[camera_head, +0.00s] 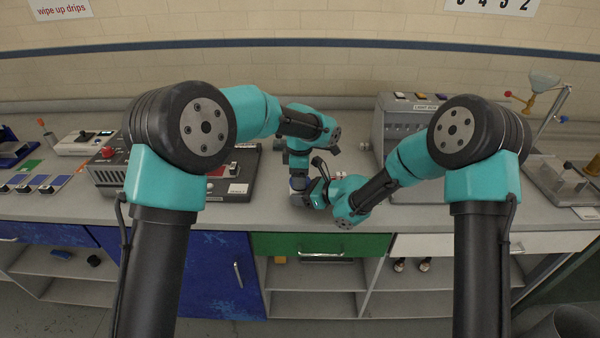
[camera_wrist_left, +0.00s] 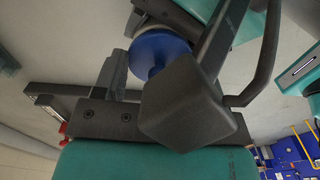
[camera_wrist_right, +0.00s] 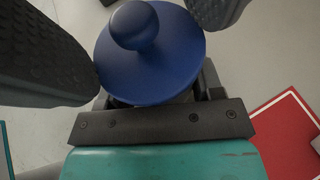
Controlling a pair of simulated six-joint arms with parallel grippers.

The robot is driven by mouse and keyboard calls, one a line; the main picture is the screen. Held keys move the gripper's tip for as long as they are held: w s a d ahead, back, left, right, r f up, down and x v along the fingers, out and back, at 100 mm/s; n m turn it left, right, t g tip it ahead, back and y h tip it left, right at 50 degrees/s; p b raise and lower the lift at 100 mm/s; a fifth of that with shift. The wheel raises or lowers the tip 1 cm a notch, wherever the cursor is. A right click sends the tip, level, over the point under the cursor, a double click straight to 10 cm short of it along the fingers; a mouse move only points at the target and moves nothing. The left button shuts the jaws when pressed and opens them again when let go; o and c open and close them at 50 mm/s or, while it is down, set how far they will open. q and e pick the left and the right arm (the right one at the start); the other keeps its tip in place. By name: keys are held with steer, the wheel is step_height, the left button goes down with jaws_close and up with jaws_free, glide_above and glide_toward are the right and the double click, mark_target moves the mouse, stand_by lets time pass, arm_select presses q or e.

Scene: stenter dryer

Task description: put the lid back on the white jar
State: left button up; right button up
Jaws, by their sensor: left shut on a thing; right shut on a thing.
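The blue lid (camera_wrist_right: 155,65) with its round knob fills the middle of the right wrist view. It also shows in the left wrist view (camera_wrist_left: 160,48), with a pale rim of the white jar (camera_wrist_left: 150,27) just behind it. My left gripper (camera_head: 298,173) is shut on the lid at its knob. My right gripper (camera_head: 311,194) is shut on the jar below the lid. The two grippers meet over the bench. The lid hides most of the jar, and I cannot tell whether it is seated or slightly above the rim.
A control box with a red panel (camera_head: 217,185) stands left of the grippers. A grey light box (camera_head: 392,125) stands behind on the right. A stand with a funnel (camera_head: 545,82) is at the far right. The bench front (camera_head: 345,215) is mostly clear.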

arm_select(q)
steer(key=shift+f, duration=0.75)
stand_by(0.7)
steer(key=shift+f, duration=0.1)
steer(key=o, duration=1)
steer(key=shift+s, duration=0.1)
steer(key=shift+c, duration=0.2)
arm_select(e)
steer(key=shift+w, duration=0.1)
arm_select(q)
steer(key=shift+d+r, duration=0.1)
steer(key=shift+r, duration=0.35)
steer(key=shift+c, duration=0.2)
steer(key=shift+o, duration=0.5)
step_height(320, 180, up, 11)
steer(key=shift+w+a+r, duration=0.2)
